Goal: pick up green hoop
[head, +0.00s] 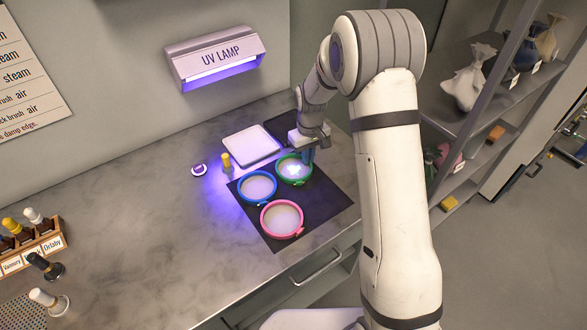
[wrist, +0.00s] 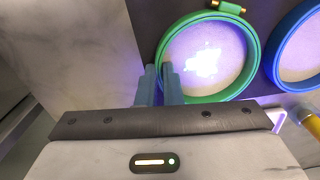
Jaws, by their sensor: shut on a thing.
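The green hoop (head: 281,175) lies on a dark mat (head: 331,203) on the counter, at the mat's far right part. It has pale fabric inside with a bright glowing patch. In the wrist view the green hoop (wrist: 252,62) shows a brass screw at its top. My gripper (head: 309,157) is at the hoop's right side in the head view. In the wrist view my gripper's blue-grey fingers (wrist: 160,72) are shut on the hoop's rim, one finger outside and one inside. I cannot tell whether the hoop is lifted.
A blue hoop (head: 241,196) and a pink hoop (head: 299,231) lie nearby on the mat. A UV lamp (head: 213,60) is on the wall.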

